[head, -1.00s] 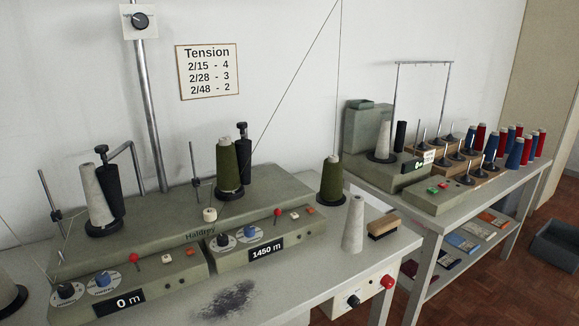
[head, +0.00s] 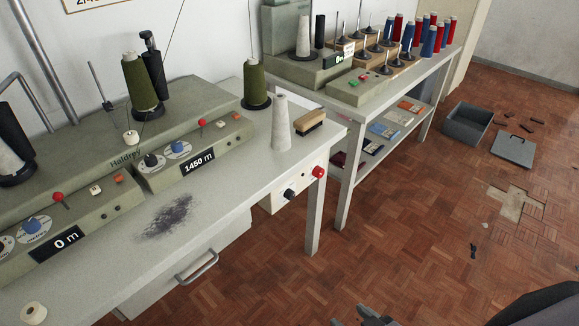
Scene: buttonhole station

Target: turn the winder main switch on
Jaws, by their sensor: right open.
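A pale switch box (head: 299,191) hangs under the right front edge of the winder table. It bears a black rotary knob (head: 290,194), which looks like the main switch, and a red knob or button (head: 318,172) to its right. The black knob's setting is too small to read. The winder (head: 112,158) stands on the table, with a 0 m and a 1450 m counter. My right gripper (head: 352,318) just shows at the bottom edge, open, low and well below the box, touching nothing visible. Most of it is cut off. My left gripper is not in view.
The winder table (head: 232,190) has a drawer handle (head: 197,267) at its front. A white cone (head: 281,122) and a brush (head: 310,121) stand above the box. A second table (head: 345,178) adjoins at the right. The floor in front is open; a grey crate (head: 467,125) stands far off.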

